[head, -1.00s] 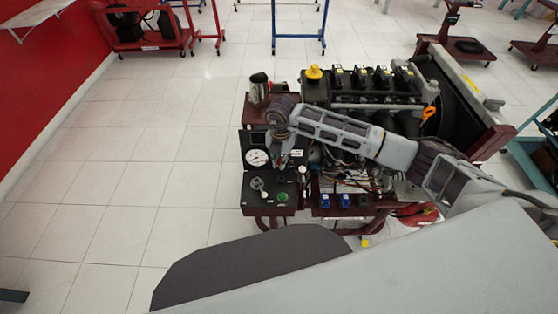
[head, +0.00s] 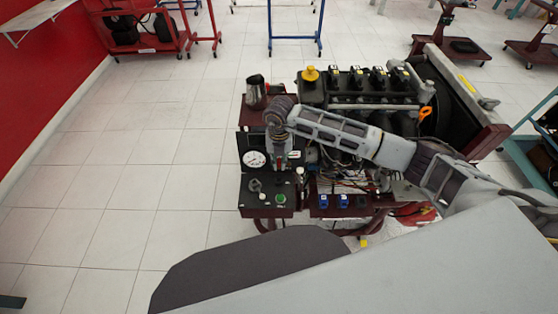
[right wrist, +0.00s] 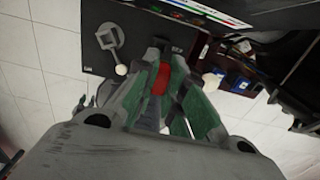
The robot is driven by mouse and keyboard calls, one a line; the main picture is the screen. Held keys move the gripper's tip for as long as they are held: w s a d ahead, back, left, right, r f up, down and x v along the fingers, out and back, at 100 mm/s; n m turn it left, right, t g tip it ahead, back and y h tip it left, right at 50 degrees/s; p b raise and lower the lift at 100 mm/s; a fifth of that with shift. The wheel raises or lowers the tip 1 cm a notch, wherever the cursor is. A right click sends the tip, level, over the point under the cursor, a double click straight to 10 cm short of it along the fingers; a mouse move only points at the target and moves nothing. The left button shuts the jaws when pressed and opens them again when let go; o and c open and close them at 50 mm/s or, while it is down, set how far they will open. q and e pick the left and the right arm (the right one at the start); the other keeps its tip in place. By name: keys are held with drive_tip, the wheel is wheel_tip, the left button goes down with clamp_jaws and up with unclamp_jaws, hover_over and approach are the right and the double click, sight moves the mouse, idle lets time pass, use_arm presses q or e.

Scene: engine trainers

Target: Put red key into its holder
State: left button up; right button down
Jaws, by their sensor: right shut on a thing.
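The red key (right wrist: 160,79) shows as a small red piece between the fingers of my right gripper (right wrist: 162,95) in the right wrist view. The gripper is shut on it, and the fingers hide much of it. In the head view my right gripper (head: 281,156) hangs over the engine trainer's control panel, beside the white round gauge (head: 255,159). The dark lower panel (head: 250,200) carries a grey switch-like part (head: 255,185) and a green button (head: 280,199). I cannot tell which part is the key's holder. My left gripper is not in view.
The engine (head: 370,100) stands behind and right of my right arm. A metal jug (head: 256,93) stands on the trainer's back left corner. The tiled floor at left is clear.

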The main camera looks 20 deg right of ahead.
sight(279, 168)
drive_tip(key=shift+f, duration=0.1)
drive_tip(key=shift+f+b, duration=1.2)
drive_tip(key=shift+f, duration=0.5)
drive_tip(key=shift+f+b, duration=0.55)
drive_tip(key=shift+f, duration=0.3)
drive_tip(key=shift+r, duration=0.15)
drive_tip(key=shift+f, duration=0.4)
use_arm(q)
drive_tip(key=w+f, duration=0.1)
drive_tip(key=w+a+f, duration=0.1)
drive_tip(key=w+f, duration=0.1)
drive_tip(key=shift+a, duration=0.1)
